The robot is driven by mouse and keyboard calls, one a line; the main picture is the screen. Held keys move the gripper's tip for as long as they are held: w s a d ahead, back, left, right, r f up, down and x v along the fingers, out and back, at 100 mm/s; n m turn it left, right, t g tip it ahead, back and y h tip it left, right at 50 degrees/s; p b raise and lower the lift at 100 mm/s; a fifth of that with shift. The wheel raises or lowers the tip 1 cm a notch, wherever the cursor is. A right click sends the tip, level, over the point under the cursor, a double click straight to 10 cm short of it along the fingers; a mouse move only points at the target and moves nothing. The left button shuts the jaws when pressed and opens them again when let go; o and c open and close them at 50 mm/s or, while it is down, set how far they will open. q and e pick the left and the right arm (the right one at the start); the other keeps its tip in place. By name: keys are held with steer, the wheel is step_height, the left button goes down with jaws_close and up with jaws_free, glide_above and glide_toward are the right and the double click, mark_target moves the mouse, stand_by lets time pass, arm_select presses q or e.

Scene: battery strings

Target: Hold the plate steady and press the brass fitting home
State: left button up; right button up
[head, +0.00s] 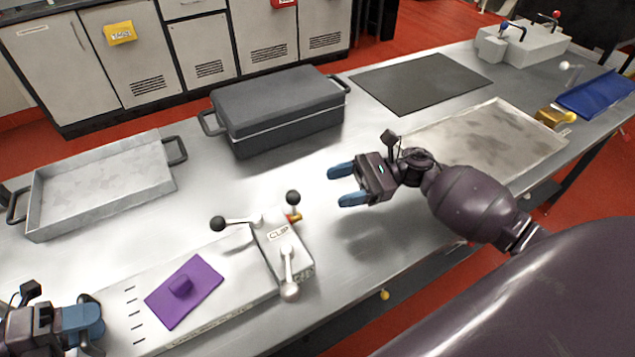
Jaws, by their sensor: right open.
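A purple plate (193,296) with a small raised block lies on the long pale fixture at the front left. A white clamp unit marked CLIP (275,236) stands at the fixture's right end, with levers and dark ball knobs. A small brass-coloured piece with red (294,217) shows at its upper right side; I cannot tell how far in it sits. My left gripper (88,326) is at the fixture's left end, left of the purple plate and apart from it; its fingertips are partly cut off. My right gripper (342,185) is open and empty, above the table to the right of the clamp unit.
A grey metal tray (105,181) and a dark lidded case (278,110) stand behind the fixture. A black mat (420,84), a stained metal sheet (480,140), a brass block (549,117) and a blue tray (597,94) lie to the right. Table between case and clamp is clear.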

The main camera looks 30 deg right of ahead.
arm_select(q)
steer(key=shift+o, duration=0.7)
steer(key=shift+r, duration=0.15)
steer(key=shift+r, duration=0.1)
steer(key=shift+r, duration=0.25)
steer(key=shift+a+r, duration=0.1)
steer(key=shift+a, duration=0.25)
steer(key=p+v, duration=0.1)
steer(key=v, duration=0.8)
arm_select(e)
steer(key=shift+w+r, duration=0.1)
steer(key=shift+r, duration=0.85)
